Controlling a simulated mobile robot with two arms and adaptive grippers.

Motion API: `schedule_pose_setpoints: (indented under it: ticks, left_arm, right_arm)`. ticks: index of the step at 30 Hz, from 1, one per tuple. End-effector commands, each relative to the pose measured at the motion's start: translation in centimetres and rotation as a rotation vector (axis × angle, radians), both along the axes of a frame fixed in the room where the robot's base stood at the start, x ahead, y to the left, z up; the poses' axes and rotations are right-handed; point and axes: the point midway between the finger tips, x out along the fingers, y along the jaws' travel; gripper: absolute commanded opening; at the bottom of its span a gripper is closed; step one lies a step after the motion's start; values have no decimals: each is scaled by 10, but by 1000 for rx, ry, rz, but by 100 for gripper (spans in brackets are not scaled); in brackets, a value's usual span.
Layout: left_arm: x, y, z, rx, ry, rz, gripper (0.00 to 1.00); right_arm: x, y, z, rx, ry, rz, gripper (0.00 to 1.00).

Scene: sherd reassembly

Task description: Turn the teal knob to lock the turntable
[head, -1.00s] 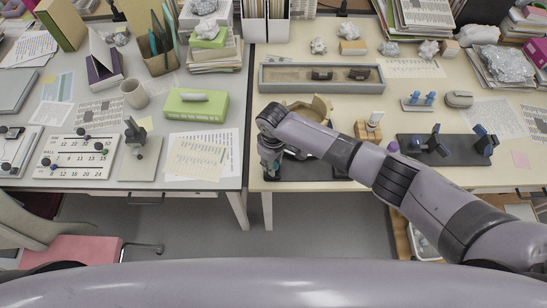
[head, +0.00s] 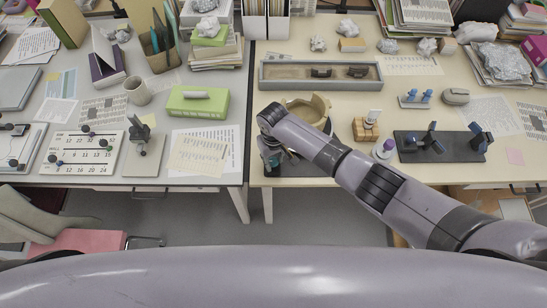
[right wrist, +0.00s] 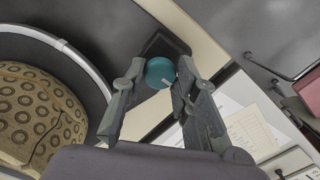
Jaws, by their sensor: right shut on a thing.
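The teal knob (right wrist: 160,73) shows in the right wrist view between the two fingers of my right gripper (right wrist: 158,84). The fingers are shut on it, one on each side, and a pale mark shows on its face. In the head view my right gripper (head: 271,160) points down at the left front corner of the cream table, and my arm hides the knob there. The turntable (right wrist: 95,75) is a dark disc with a pale rim beside the knob. A tan, ring-patterned pot (right wrist: 38,115) stands on it; its broken rim (head: 312,106) shows in the head view. My left gripper is not in view.
A grey sand tray (head: 320,86) lies behind the pot. A wooden block (head: 366,130), a purple-capped bottle (head: 384,149) and a dark stand (head: 441,147) are to the right. A grey desk (head: 216,115) with papers adjoins on the left.

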Motion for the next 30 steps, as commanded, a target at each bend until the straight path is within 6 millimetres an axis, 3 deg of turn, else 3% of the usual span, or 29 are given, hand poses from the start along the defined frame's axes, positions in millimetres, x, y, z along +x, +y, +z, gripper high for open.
schedule_pose_setpoints:
  ticks: [6, 7, 15, 25, 30]
  left_arm:
    - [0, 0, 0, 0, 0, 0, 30]
    - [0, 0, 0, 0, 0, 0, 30]
    - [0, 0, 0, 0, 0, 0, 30]
    - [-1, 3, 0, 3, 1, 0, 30]
    - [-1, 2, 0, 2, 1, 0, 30]
  right_arm:
    - [1, 0, 1, 1, -3, -2, 0]
    - [1, 0, 1, 1, -3, -2, 29]
    - [1, 0, 0, 1, -2, 0, 47]
    - [0, 0, 1, 0, -1, 1, 48]
    - [1, 1, 16, 2, -2, 2, 48]
